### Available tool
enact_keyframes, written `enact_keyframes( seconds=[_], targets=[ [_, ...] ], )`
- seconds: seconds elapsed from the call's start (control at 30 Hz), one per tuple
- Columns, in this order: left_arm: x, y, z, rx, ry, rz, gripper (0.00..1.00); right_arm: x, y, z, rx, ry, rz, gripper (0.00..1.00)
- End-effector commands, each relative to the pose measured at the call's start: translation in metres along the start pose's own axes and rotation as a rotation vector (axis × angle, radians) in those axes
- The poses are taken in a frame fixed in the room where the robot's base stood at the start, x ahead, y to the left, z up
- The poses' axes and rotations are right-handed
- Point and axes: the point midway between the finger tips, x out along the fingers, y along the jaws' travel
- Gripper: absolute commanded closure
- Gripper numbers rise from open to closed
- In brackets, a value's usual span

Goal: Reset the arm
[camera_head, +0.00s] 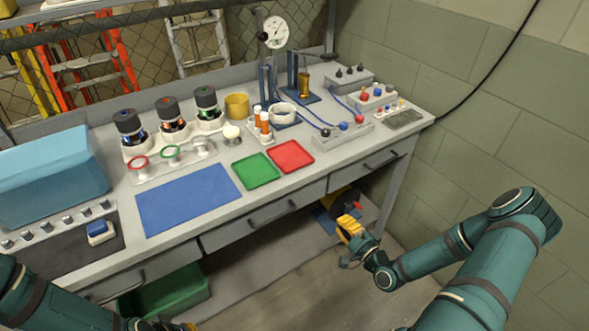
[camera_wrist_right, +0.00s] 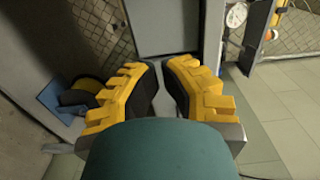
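My right arm comes in from the right in the head view. Its yellow-fingered right gripper (camera_head: 350,228) is in front of the workbench (camera_head: 290,205), below the tabletop and near the open lower shelf. In the right wrist view the right gripper (camera_wrist_right: 160,68) has its two fingers a little apart, with nothing between them. My left arm shows at the bottom left of the head view. Only a sliver of the left gripper (camera_head: 175,325) shows at the bottom edge, so its opening is hidden.
The bench holds a blue mat (camera_head: 188,198), a green tray (camera_head: 255,170), a red tray (camera_head: 291,156), a dial gauge (camera_head: 275,32) and several dark-capped units. A green bin (camera_head: 180,290) stands below. A block wall (camera_head: 500,120) is at the right. Floor before the bench is clear.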

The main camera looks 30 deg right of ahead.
Motion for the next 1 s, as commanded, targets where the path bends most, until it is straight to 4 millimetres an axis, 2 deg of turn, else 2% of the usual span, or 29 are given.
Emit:
enact_keyframes(
  seconds=[0.17, 0.27, 0.37, 0.5, 0.63, 0.77, 0.9, 1.0],
  targets=[
    [0.000, 0.000, 0.000, 0.000, 0.000, 0.000, 1.00, 0.001, 0.000, 0.001, -0.002, -0.003, 0.004, 1.00],
    [0.000, 0.000, 0.000, 0.000, 0.000, 0.000, 1.00, 0.009, 0.003, 0.013, -0.019, -0.028, 0.039, 1.00],
    [0.000, 0.000, 0.000, 0.000, 0.000, 0.000, 1.00, 0.023, 0.011, 0.040, -0.066, -0.085, 0.124, 1.00],
    [0.000, 0.000, 0.000, 0.000, 0.000, 0.000, 1.00, 0.041, 0.026, 0.094, -0.180, -0.216, 0.296, 1.00],
    [0.000, 0.000, 0.000, 0.000, 0.000, 0.000, 1.00, 0.042, 0.038, 0.144, -0.308, -0.359, 0.452, 1.00],
    [0.000, 0.000, 0.000, 0.000, 0.000, 0.000, 1.00, 0.030, 0.045, 0.189, -0.439, -0.515, 0.593, 1.00],
    [0.000, 0.000, 0.000, 0.000, 0.000, 0.000, 1.00, 0.007, 0.048, 0.231, -0.582, -0.693, 0.725, 1.00],
    [0.000, 0.000, 0.000, 0.000, 0.000, 0.000, 1.00, -0.014, 0.046, 0.255, -0.677, -0.819, 0.808, 1.00]
  ],
)
